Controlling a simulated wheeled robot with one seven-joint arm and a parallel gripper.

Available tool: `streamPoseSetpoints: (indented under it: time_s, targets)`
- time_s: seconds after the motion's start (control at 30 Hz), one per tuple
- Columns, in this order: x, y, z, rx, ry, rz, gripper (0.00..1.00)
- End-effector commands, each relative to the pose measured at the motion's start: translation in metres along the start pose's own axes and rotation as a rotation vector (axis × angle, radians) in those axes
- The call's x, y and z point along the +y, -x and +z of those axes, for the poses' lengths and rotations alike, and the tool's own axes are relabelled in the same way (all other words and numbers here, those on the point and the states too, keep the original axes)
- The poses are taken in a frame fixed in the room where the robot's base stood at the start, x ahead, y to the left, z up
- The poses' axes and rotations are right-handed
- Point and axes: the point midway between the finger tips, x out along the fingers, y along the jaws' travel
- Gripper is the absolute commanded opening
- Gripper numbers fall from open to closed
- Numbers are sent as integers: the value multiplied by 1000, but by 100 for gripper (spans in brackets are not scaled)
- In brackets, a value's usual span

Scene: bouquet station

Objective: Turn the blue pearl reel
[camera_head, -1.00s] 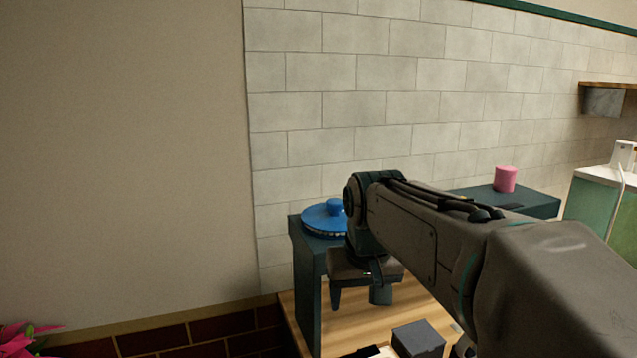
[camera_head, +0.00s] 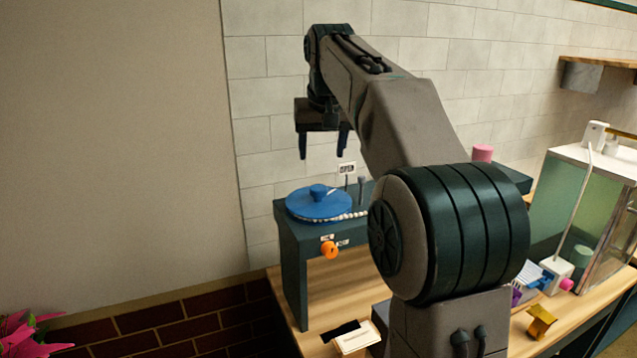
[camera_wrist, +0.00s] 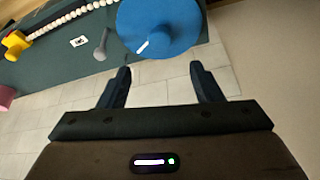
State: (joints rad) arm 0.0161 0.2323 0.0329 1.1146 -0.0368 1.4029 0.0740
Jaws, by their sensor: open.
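The blue pearl reel (camera_head: 319,203) is a flat blue disc with a raised knob on top. It lies on a dark teal stand, with white pearls along its front edge. In the wrist view the blue reel (camera_wrist: 160,22) shows at the top centre, with a white mark on it. My gripper (camera_head: 323,155) is open and empty, pointing down above the reel and clear of it. In the wrist view my gripper (camera_wrist: 162,72) has its two dark fingers apart, with wall tiles showing between them.
The teal stand (camera_head: 293,262) carries an orange knob (camera_head: 329,250) on its front and a grey lever (camera_head: 361,187) behind. A pink cylinder (camera_head: 482,153) stands at the right. A glass tank (camera_head: 580,205) is further right. A tiled wall (camera_head: 265,100) rises close behind.

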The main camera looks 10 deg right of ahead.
Motion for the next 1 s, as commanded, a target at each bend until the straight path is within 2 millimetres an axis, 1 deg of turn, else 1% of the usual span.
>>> streamPoseSetpoints:
  time_s: [0.03, 0.2, 0.4, 0.5, 0.6, 0.7, 0.97, 1.0]
  targets:
    - [0, -11, 1, -5, 0, 0, 59]
    - [0, -49, 1, -6, 0, 0, 59]
    - [0, -86, 1, -3, 0, 0, 59]
    - [0, -99, 0, -3, 0, 0, 59]
    - [0, -107, 0, -1, 0, 0, 59]
    - [0, -112, 1, -1, 0, 0, 59]
    - [0, -113, 0, 0, 0, 0, 59]
    - [0, -113, 0, 0, 0, 0, 51]
